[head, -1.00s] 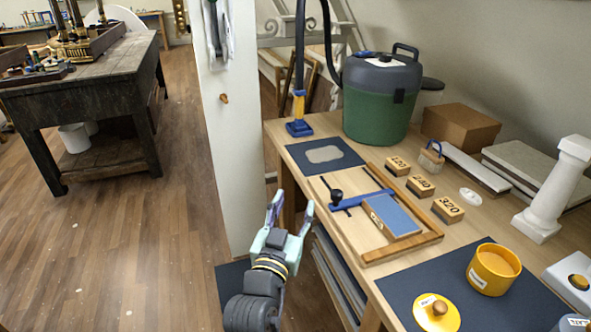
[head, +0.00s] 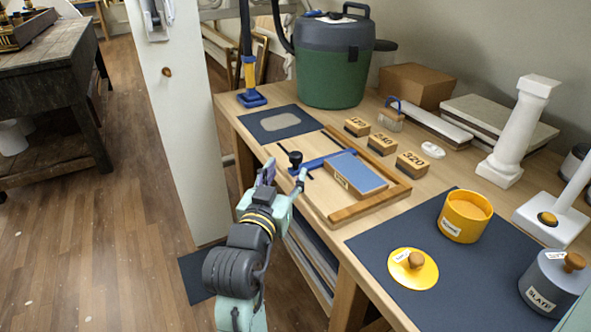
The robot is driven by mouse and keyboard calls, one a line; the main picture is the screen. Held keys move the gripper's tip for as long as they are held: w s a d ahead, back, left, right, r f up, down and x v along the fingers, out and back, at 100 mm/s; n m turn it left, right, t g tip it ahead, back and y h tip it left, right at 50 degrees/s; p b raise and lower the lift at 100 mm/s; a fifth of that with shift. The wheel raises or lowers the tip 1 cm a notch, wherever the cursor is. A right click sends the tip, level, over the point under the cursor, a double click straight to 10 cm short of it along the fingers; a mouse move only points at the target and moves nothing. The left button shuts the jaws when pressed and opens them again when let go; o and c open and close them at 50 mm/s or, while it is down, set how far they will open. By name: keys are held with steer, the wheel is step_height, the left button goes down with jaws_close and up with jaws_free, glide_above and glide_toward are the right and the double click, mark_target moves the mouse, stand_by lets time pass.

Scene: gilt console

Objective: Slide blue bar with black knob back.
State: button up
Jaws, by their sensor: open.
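The blue bar (head: 325,161) lies across a wooden frame (head: 372,206) on the bench. Its black knob (head: 295,158) stands at the bar's left end, near the frame's open left side. My gripper (head: 285,174) is open at the bench's front edge, just in front of the knob. One finger is left of the knob and the other is below and right of it. I cannot tell whether either finger touches the knob. A blue-topped sanding block (head: 356,174) lies in the frame, on the near side of the bar.
Several numbered wooden blocks (head: 382,144) stand behind the frame. A dark mat (head: 276,123) lies to its left, and a green vacuum drum (head: 335,70) stands at the back. A yellow pot (head: 465,216) and its lid (head: 413,268) are at the right front.

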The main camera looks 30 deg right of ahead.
mark_target(294, 158)
steer(key=p+x, duration=0.2)
steer(key=x, duration=0.4)
steer(key=shift+w+d+r+p, duration=0.1)
steer(key=shift+w+d+p, duration=0.1)
steer(key=shift+p, duration=0.1)
steer(key=shift+x, duration=0.8)
jaws_close()
